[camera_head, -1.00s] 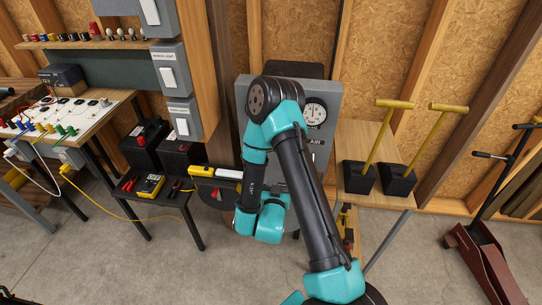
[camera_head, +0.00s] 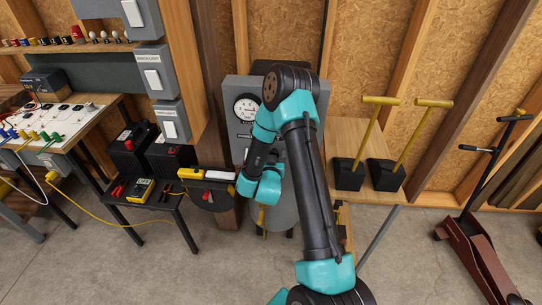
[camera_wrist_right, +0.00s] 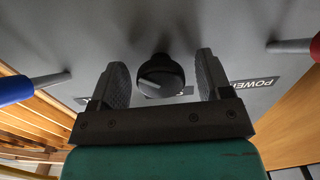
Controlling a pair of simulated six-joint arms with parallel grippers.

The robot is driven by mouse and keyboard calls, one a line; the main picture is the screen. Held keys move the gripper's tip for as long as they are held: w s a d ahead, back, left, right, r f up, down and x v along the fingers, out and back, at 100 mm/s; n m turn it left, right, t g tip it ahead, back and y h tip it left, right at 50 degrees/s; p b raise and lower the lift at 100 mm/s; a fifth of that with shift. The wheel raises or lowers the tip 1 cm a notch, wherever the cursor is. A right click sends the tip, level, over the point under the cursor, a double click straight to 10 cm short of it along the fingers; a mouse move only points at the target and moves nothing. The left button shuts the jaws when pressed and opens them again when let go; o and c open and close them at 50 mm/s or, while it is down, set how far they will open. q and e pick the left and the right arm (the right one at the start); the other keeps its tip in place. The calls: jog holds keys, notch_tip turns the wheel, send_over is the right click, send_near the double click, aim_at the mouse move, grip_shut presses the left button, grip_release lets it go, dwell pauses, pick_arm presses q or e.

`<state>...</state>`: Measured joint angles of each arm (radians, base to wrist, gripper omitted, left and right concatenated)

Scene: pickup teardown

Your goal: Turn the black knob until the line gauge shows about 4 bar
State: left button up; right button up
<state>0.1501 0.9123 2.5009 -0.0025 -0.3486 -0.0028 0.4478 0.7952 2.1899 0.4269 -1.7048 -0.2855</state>
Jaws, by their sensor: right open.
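In the right wrist view the black knob (camera_wrist_right: 160,75) sits on a grey panel, with a pale pointer line on its face. My right gripper (camera_wrist_right: 160,68) is open, its two dark jaws on either side of the knob with gaps visible at both sides. In the head view my right arm covers the knob and hides the fingertips. A round white gauge (camera_head: 247,107) shows on the grey panel (camera_head: 232,90), left of the arm. Its needle is too small to read, and I cannot tell if it is the line gauge. My left gripper is not seen.
In the wrist view a blue-handled lever (camera_wrist_right: 18,88) and a red-handled lever (camera_wrist_right: 316,47) flank the gripper. A low stand (camera_head: 160,198) with a yellow meter (camera_head: 141,190) is left of the panel. Two yellow-handled black blocks (camera_head: 348,174) stand on a wooden table at right.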

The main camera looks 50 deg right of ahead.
jog(key=shift+c, duration=0.4)
jog(key=c, duration=0.8)
jog(key=shift+c, duration=0.2)
jog(key=shift+d+n, duration=0.1)
jog(key=shift+n, duration=2.7)
jog(key=o, duration=0.9)
